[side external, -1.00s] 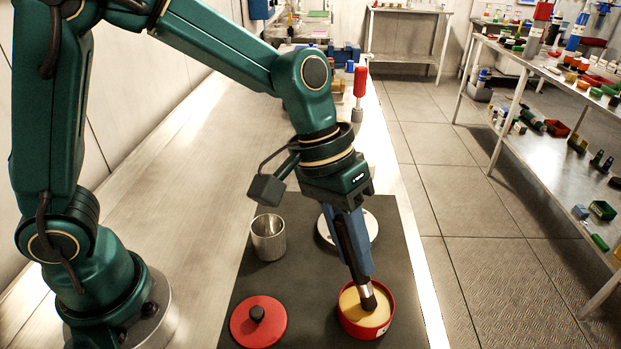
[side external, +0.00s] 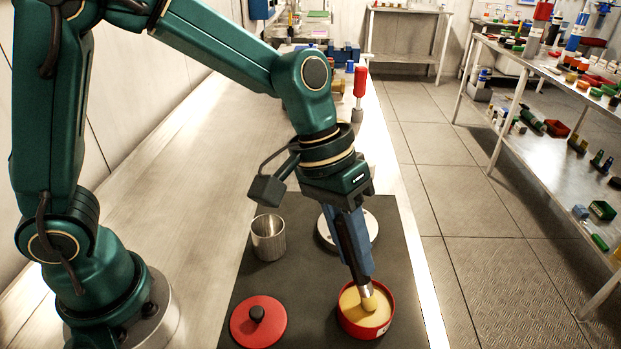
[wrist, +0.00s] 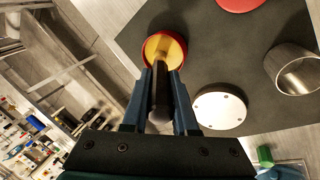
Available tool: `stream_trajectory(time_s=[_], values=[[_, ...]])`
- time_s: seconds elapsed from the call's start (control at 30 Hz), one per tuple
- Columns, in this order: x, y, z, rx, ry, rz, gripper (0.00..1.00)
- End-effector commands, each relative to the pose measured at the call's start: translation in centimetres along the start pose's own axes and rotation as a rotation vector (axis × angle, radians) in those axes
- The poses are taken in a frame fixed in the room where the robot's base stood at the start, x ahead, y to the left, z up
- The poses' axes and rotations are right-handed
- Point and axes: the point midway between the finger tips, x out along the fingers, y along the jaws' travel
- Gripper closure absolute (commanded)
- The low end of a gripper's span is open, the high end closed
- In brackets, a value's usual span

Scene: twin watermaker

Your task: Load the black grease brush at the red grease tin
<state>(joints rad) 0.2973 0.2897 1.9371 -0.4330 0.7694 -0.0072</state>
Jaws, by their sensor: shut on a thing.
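The red grease tin (side external: 362,330) stands open on the dark mat, filled with yellow grease. It also shows in the wrist view (wrist: 147,47), just beyond my fingertips. My gripper (side external: 361,262) points down over the tin, its blue fingers shut on the black grease brush (side external: 345,240). The brush slants slightly, head down, inside the tin's rim. Its head is yellow with grease and sits at the grease surface; how deep it goes I cannot tell. In the wrist view the dark brush handle (wrist: 160,95) lies between the two fingers.
A red lid with a black knob (side external: 268,335) lies left of the tin. A metal cup (side external: 268,240) stands behind the lid, and a white disc (side external: 372,226) lies behind the tin, partly hidden by my gripper. The mat (side external: 300,290) is bare between them.

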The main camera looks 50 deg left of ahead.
Motion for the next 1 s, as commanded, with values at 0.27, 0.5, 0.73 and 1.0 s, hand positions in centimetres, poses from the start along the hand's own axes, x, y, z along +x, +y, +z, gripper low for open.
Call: stream_trajectory(time_s=[0.27, 0.5, 0.73, 1.0], values=[[-1.5, 0.5, -0.2, 0.002, 0.0, -0.001, 1.0], [-3.2, 1.1, -0.3, 0.002, 0.0, 0.0, 1.0], [-4.9, 1.7, -0.5, 0.001, 0.0, -0.001, 1.0], [-6.4, 2.2, -0.6, 0.001, 0.0, -0.002, 1.0]])
